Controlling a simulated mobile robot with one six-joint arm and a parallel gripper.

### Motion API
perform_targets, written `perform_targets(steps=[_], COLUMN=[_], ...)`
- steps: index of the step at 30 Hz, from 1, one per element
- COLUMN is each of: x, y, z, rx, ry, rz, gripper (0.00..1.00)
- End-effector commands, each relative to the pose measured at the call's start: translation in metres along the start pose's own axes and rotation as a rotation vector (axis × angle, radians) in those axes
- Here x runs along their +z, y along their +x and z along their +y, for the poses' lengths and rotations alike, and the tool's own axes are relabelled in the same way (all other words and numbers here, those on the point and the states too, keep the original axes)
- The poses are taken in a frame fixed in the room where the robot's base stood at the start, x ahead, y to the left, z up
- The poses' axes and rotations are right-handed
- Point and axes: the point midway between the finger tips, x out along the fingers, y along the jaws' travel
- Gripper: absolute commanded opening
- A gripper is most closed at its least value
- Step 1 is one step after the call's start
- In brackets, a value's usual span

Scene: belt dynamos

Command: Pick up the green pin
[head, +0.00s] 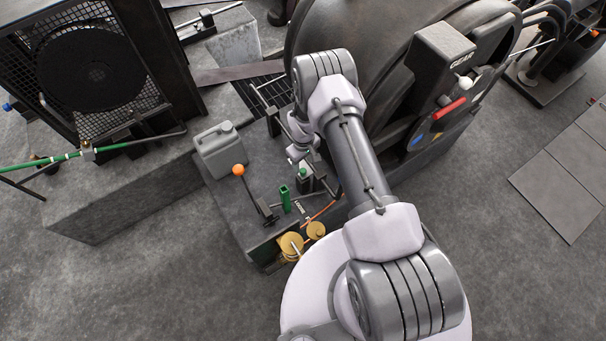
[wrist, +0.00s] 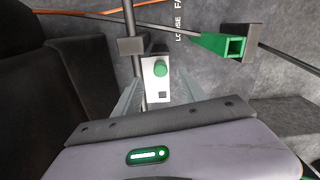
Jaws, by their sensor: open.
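The green pin (wrist: 160,70) is a small round green peg on a pale plate with a dark square hole, in the middle of the wrist view. In the head view a small green spot, likely the pin (head: 303,172), shows just below my gripper (head: 299,152). In the wrist view my gripper (wrist: 158,84) is open, with one grey finger on each side of the plate. The pin lies between the finger lines, towards their far ends. I cannot tell how much height separates them. Nothing is held.
A green square socket (wrist: 222,46) on a rod is right of the pin; it also shows in the head view (head: 285,198). An orange-knobbed lever (head: 239,171), a grey jerrycan (head: 219,149) and yellow discs (head: 291,243) stand around it. The large grey drum (head: 350,35) rises behind.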

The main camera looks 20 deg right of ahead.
Motion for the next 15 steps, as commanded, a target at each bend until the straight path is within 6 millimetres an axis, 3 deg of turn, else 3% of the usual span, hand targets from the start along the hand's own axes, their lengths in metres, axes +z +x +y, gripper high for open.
perform_targets(steps=[7, 14, 15], x=[0.000, 0.000, 0.000], y=[0.048, 0.048, 0.048], z=[-0.001, -0.001, -0.001], rx=[0.000, 0.000, 0.000], ry=[0.001, 0.001, 0.001], rz=[0.000, 0.000, 0.000], gripper=[0.49, 0.49, 0.41])
